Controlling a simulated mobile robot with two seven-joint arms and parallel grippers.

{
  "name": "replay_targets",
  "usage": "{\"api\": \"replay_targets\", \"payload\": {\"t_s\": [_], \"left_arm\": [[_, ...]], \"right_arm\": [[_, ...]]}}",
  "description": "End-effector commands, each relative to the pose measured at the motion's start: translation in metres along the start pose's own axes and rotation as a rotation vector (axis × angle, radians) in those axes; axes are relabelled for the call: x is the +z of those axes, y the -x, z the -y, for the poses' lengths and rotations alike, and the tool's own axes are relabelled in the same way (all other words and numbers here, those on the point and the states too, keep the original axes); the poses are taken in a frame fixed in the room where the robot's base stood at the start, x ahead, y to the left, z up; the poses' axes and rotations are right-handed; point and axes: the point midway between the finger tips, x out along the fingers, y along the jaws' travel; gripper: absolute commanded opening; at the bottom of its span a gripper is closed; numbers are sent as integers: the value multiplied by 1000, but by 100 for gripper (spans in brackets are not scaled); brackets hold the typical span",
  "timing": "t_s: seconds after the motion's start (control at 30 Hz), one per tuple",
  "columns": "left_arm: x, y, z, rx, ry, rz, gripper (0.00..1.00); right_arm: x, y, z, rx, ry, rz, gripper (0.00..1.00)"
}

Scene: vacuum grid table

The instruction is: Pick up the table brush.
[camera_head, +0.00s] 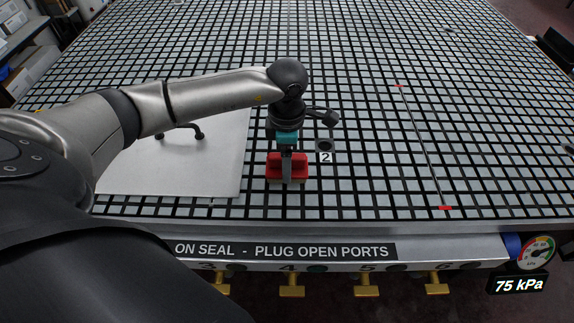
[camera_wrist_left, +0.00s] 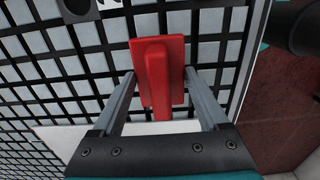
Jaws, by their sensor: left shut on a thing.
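The table brush (camera_head: 273,166) has a red body with a raised red grip, and it is on or just above the grid table near the front edge. In the left wrist view the brush (camera_wrist_left: 157,80) lies between the two grey fingers, one on each side. A pale strip shows under the brush in the head view. I cannot tell whether it touches the table. My right gripper is in neither view.
A white sheet (camera_head: 215,160) with a dark handle (camera_head: 183,131) lies left of the brush. A dark round port (camera_head: 325,145) marked 2 is just right of the brush. A gauge (camera_head: 537,252) hangs at the front right corner.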

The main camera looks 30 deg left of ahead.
Motion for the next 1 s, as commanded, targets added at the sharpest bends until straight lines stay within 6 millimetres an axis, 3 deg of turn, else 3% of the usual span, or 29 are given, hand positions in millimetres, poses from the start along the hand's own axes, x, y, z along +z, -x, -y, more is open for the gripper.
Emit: {"api": "replay_targets", "payload": {"t_s": [0.1, 0.37, 0.57, 0.77, 1.0], "left_arm": [[0, 1, -1, 2, 0, 1, 12], [0, 3, -1, 2, 0, 2, 12], [0, 21, -1, 4, -1, 3, 12], [0, 66, -2, 8, -1, 4, 12], [1, 137, -2, 7, -1, 4, 12]], "right_arm": [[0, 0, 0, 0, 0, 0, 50], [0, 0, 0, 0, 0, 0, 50], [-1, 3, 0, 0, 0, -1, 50], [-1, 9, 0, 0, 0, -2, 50], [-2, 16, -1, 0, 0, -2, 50]]}}
